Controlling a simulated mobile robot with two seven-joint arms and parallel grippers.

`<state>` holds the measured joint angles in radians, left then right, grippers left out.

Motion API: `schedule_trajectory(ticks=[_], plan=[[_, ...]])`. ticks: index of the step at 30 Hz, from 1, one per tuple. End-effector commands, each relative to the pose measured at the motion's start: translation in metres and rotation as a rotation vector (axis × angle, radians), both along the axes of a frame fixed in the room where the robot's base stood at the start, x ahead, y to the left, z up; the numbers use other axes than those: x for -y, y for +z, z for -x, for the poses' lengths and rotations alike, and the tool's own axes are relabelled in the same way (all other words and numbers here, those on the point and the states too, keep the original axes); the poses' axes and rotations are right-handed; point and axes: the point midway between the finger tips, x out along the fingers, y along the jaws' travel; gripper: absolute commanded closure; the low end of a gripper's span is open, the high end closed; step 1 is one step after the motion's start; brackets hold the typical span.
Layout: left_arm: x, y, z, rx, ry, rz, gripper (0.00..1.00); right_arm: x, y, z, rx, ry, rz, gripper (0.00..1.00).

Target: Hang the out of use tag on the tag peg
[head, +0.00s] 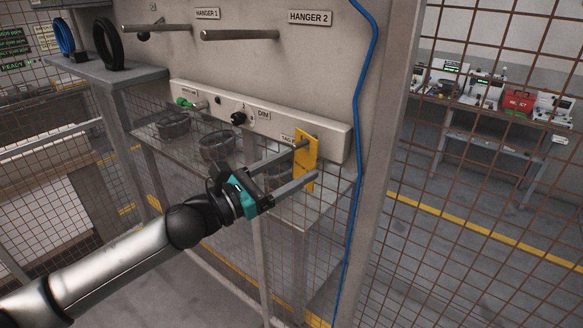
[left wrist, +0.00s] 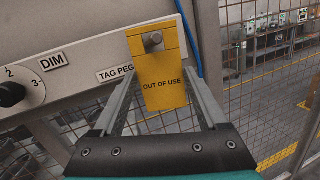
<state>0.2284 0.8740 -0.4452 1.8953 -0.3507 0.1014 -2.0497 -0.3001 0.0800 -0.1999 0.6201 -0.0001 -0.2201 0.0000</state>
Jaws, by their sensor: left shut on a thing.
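The yellow out of use tag (head: 307,161) is upright in front of the right end of the control strip. In the left wrist view the tag (left wrist: 162,72) faces me with its lettering readable. My left gripper (head: 311,160) is shut on the tag, with one finger along each side edge. The grey tag peg (left wrist: 152,41) shows its tip at the hole near the tag's top, and appears to pass through it. Whether the tag's weight rests on the peg cannot be told. My right gripper is not in view.
The strip carries a TAG PEG label (left wrist: 115,73) and a DIM knob (head: 238,118). Two hanger bars (head: 240,34) stick out above. A blue hose (head: 362,110) runs down right of the tag. A mesh shelf (head: 200,150) lies below, and mesh fencing stands at right.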

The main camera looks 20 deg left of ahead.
Motion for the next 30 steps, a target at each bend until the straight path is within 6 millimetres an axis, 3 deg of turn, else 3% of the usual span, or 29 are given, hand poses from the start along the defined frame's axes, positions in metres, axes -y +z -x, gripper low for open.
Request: schedule_trajectory(ticks=[1,2,7,19,30], plan=[[0.000,0.000,0.000,0.000,0.000,0.000,0.77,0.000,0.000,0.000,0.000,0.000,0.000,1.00],[0.000,0.000,0.000,0.000,0.000,0.000,0.21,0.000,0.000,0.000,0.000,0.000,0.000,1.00],[0.000,0.000,0.000,0.000,0.000,0.000,0.02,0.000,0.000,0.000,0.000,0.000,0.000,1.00],[-0.004,-0.003,0.005,-0.002,0.000,0.000,0.00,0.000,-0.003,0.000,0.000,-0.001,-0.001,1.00],[-0.027,-0.010,0.037,-0.003,0.002,-0.002,0.00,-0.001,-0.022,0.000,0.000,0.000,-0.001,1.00]])
